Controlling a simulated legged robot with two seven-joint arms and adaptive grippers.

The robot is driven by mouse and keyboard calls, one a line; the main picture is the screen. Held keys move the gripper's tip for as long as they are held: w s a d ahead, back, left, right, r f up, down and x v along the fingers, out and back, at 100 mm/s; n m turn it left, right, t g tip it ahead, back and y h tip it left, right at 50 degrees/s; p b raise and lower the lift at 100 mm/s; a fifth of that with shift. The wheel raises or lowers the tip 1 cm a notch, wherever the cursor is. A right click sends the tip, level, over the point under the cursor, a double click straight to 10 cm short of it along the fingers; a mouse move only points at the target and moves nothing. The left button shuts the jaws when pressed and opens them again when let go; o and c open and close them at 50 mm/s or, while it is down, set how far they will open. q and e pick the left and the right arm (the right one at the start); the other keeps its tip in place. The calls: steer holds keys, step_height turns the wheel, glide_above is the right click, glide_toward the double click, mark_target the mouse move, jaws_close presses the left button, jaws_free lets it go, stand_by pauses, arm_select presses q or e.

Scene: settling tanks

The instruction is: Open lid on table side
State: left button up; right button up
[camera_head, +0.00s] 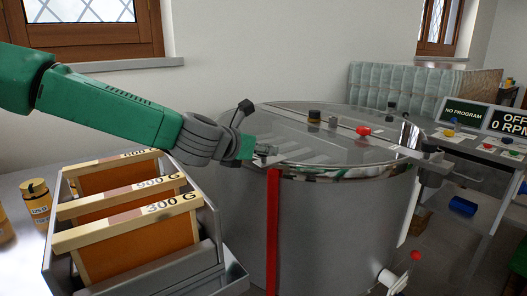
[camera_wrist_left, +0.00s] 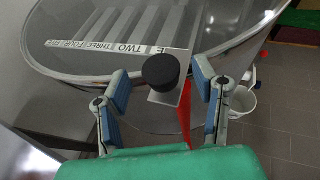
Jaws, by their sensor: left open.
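The steel tank (camera_head: 330,225) stands in the middle of the head view. Its clear lid (camera_head: 295,145) lies flat on top on the side near the frame table; it also shows in the left wrist view (camera_wrist_left: 110,30). My left gripper (camera_head: 265,152) is at the lid's front left edge. In the left wrist view a black round knob (camera_wrist_left: 160,70) on a metal tab sits between the open fingers of the gripper (camera_wrist_left: 161,84), with gaps on both sides. Whether the knob belongs to the lid is unclear. My right gripper is not in view.
A metal box (camera_head: 215,250) with labelled wooden frames (camera_head: 140,225) stands on the left table, below my arm. A jar (camera_head: 37,200) is beside it. A red knob (camera_head: 362,131) is on the tank top. Screens (camera_head: 465,113) stand on the right table. A white bucket (camera_wrist_left: 243,101) is on the floor.

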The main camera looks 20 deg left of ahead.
arm_select(q)
steer(key=shift+x, duration=1.05)
jaws_close()
steer(key=shift+r, duration=0.15)
